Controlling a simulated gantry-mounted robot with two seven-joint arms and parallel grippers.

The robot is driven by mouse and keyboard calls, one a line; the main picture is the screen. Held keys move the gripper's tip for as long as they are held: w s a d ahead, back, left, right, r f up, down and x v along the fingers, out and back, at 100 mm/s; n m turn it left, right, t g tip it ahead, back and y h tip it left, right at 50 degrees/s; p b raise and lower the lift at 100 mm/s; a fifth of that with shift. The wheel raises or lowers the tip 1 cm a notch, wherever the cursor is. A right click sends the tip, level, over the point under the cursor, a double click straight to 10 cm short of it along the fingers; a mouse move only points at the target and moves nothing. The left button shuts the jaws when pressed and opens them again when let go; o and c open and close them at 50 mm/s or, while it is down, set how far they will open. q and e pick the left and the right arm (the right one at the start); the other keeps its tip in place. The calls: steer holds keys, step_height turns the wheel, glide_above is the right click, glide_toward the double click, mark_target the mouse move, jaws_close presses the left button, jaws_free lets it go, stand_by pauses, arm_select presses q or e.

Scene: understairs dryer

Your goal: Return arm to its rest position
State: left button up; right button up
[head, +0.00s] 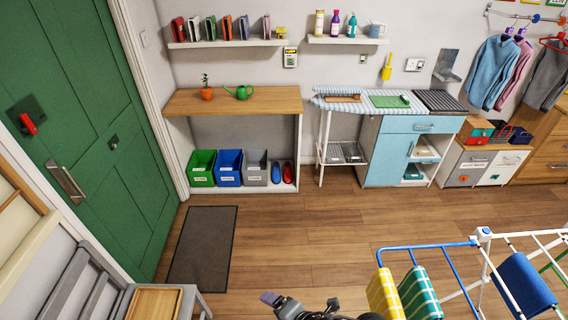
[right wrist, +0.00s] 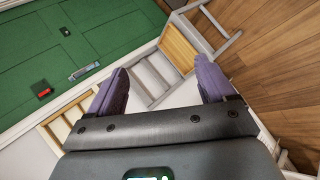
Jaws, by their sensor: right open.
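My right gripper (right wrist: 161,66) shows in the right wrist view with its two purple fingers wide apart. Nothing is held between them. The green door (right wrist: 95,35) and a grey slatted bench (right wrist: 155,80) show beyond the fingers, apart from them. In the head view, a dark arm end with a purple fingertip (head: 268,298) shows at the bottom edge, above the wooden floor. It appears to be my right gripper, mostly cut off by the frame. My left gripper is in neither view.
A drying rack (head: 482,234) with cloths stands at the right. The grey bench (head: 75,275) with a wooden tray (head: 155,303) is at the lower left. A dark mat (head: 203,245) lies by the green door (head: 85,110). The middle floor (head: 300,235) is clear.

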steer(key=s+d+r+m+t+h+p, duration=0.25)
steer(key=s+d+r+m, duration=0.2)
steer(key=d+m, duration=0.6)
steer(key=s+d+f+m+g+h+p, duration=0.2)
steer(key=s+d+m+g+h, duration=0.2)
steer(key=s+d+m, duration=0.8)
steer(key=shift+s+d+m+g, duration=0.25)
steer(key=shift+d+m+g, duration=0.25)
steer(key=shift+m, duration=0.65)
steer(key=shift+a, duration=0.1)
